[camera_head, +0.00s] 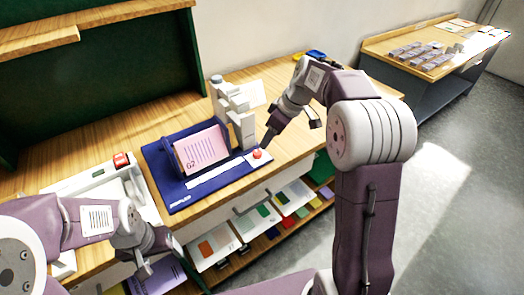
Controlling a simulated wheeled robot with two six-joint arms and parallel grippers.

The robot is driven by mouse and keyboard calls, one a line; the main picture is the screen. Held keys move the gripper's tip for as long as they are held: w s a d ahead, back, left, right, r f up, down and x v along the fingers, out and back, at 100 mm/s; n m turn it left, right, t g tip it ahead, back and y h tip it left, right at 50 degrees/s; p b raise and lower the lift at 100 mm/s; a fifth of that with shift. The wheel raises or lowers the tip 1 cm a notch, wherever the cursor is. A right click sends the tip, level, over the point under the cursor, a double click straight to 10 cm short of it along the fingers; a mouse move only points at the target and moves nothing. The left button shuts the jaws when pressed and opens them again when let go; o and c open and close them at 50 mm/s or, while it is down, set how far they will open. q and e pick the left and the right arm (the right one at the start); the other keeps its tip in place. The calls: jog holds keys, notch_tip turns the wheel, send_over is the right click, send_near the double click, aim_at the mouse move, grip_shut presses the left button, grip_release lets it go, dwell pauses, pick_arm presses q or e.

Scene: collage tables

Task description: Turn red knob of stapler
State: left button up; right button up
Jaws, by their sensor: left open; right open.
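The red knob (257,154) is a small round red piece on a white base at the right end of the blue mat. The stapler (243,122) seems to be the upright light-grey device beside it. My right gripper (285,130) is open and comes down from the right, with one finger close to the knob. I cannot tell whether it touches the knob. My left gripper (140,262) is open at the lower left, in front of the table's edge and away from the stapler.
A blue mat (168,165) bears a pink card (201,149) and a white strip. A white device with a red button (121,160) lies to the left. Shelves with coloured sheets (250,222) are under the tabletop. Another table (440,75) stands at the back right.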

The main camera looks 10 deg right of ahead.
aim_at(258, 152)
jog(key=a+f, duration=0.1)
jog(key=w+a+f, duration=0.1)
jog(key=f, duration=0.1)
jog(key=shift+f, duration=0.15)
jog(key=x, duration=0.4)
jog(key=shift+w+d+f+b, duration=0.1)
jog(key=shift+d+f+b, duration=0.05)
jog(key=shift+f+b, duration=0.2)
pick_arm(q)
jog(key=shift+a+f, duration=0.4)
jog(key=shift+f, duration=0.05)
pick_arm(e)
jog(key=shift+a, duration=0.2)
jog(key=shift+d, duration=0.1)
grip_shut()
